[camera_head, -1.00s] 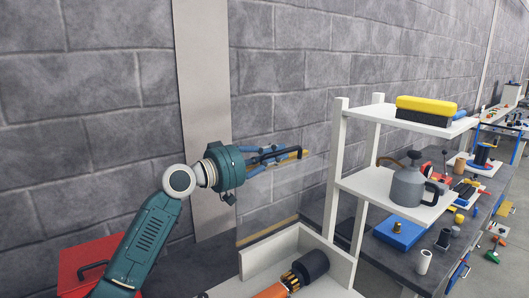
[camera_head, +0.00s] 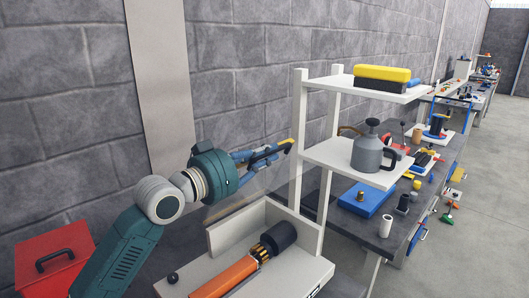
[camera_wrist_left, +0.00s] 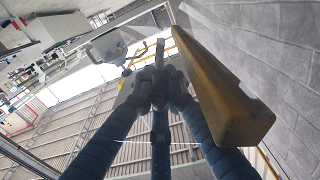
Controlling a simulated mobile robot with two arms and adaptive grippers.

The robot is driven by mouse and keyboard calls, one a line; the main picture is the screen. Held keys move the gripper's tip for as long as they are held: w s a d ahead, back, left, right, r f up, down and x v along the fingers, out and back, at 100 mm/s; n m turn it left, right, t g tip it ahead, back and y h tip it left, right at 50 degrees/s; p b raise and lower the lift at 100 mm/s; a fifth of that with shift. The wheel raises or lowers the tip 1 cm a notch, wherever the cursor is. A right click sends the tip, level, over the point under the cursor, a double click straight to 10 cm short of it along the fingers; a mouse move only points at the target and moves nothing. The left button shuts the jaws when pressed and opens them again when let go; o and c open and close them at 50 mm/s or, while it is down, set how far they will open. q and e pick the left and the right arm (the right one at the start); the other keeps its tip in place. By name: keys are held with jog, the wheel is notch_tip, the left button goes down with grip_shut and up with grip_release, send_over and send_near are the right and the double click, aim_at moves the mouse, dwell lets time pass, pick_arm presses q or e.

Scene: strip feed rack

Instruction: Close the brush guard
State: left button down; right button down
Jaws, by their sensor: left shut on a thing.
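The brush guard looks like a clear panel (camera_head: 236,199) with a yellow edge bar (camera_head: 289,145); it stands raised above the white bench. The yellow bar (camera_wrist_left: 222,92) is large beside my fingers in the left wrist view. My left gripper (camera_head: 280,151) is shut on the guard's dark handle by the yellow bar; the exact contact is hard to see. Its fingers (camera_wrist_left: 160,92) meet in the left wrist view. Below lies the brush, with an orange body (camera_head: 226,276), brass-coloured bristles and a dark end (camera_head: 279,236). My right gripper is out of view.
A white shelf rack (camera_head: 344,155) stands close right of my left gripper, holding a grey can (camera_head: 368,152) and a yellow-black block (camera_head: 382,77). A red box (camera_head: 55,257) is at lower left. A grey block wall rises behind.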

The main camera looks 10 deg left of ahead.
pick_arm(q)
jog(key=c, duration=1.8)
grip_release()
jog(key=shift+a, duration=0.15)
jog(key=shift+s, duration=0.1)
jog(key=v, duration=1.2)
